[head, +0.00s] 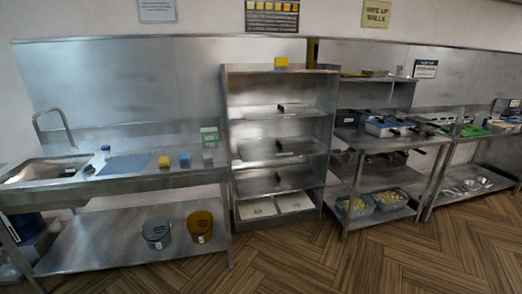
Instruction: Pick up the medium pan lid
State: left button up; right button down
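No gripper of mine shows in the head view. I cannot pick out the medium pan lid for certain. A steel shelf rack (232,150) stands against the wall in the middle. Its shelves carry flat steel pieces with short dark handles: an upper one (282,107), a middle one (286,145) and a lower one (290,181). They may be lids, but their outlines blend into the steel shelves and their sizes are hard to tell. Two pale rectangular covers or trays (257,208) lie at the rack's bottom.
A sink counter (120,184) is at left, with a blue board (124,165) and two buckets (157,233) on its lower shelf. At right, a steel table holds containers (388,127) above and food-filled tubs (355,207) below. The wooden floor (300,255) in front is clear.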

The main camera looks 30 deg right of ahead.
aim_at(291, 147)
jog(key=z, duration=1.05)
jog(key=i+u, duration=0.4)
jog(key=i+l+u, duration=0.15)
jog(key=u, duration=0.3)
